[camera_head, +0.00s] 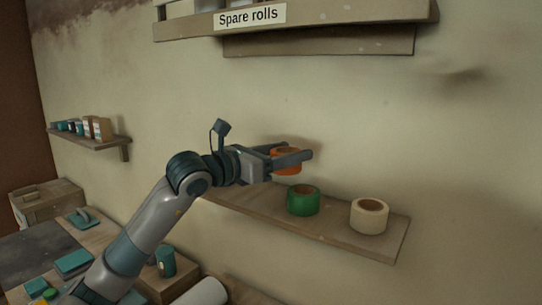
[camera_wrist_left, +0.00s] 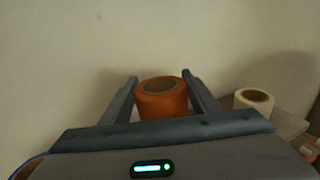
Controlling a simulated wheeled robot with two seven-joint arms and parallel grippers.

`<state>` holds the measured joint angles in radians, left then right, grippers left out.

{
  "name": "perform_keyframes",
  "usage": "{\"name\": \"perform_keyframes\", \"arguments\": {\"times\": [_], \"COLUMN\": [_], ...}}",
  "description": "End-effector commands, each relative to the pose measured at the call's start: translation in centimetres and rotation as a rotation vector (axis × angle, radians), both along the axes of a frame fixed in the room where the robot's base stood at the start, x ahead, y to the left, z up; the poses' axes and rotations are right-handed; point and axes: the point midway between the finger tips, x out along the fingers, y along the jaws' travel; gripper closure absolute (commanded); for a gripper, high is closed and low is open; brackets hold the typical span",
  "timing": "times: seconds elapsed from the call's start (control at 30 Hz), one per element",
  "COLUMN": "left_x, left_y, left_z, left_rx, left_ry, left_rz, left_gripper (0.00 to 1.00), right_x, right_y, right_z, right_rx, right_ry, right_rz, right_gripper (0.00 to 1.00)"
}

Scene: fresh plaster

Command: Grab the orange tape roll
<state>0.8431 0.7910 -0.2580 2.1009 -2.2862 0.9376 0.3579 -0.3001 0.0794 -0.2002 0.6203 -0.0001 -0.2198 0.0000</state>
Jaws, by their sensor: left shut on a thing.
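The orange tape roll (camera_head: 287,167) is between the two fingers of my left gripper (camera_head: 295,158) in the head view, over the left part of the wall shelf. My left gripper is shut on it. In the left wrist view the orange tape roll (camera_wrist_left: 161,98) stands upright between the fingers of my left gripper (camera_wrist_left: 160,78), its hollow core showing on top. My right gripper is not in view.
A green tape roll (camera_head: 303,200) and a cream tape roll (camera_head: 369,215) stand on the wooden shelf (camera_head: 335,223), to the right of my gripper. A shelf labelled "Spare rolls" (camera_head: 249,16) is higher up. A workbench with several items is at lower left.

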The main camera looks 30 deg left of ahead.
Motion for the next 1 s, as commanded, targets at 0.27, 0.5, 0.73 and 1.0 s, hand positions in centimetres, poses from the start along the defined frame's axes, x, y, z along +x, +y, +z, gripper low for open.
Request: {"name": "perform_keyframes", "arguments": {"times": [0.27, 0.5, 0.73, 1.0], "left_x": [-0.6, -0.8, -0.8, -0.8], "left_y": [-3.9, -4.8, -4.8, -4.8], "left_z": [2.6, 2.9, 2.9, 2.9], "left_rx": [-0.001, 0.000, 0.000, 0.001], "left_ry": [-0.002, 0.000, 0.000, 0.000], "left_rz": [-0.002, 0.000, 0.001, 0.000], "left_gripper": [0.67, 0.67, 0.67, 0.67], "right_x": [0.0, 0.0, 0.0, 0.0], "right_y": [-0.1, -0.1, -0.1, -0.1], "right_z": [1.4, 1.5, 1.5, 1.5], "right_rx": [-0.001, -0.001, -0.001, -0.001], "right_ry": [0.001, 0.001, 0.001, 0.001], "right_rz": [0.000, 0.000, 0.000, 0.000], "right_gripper": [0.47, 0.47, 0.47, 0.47]}}
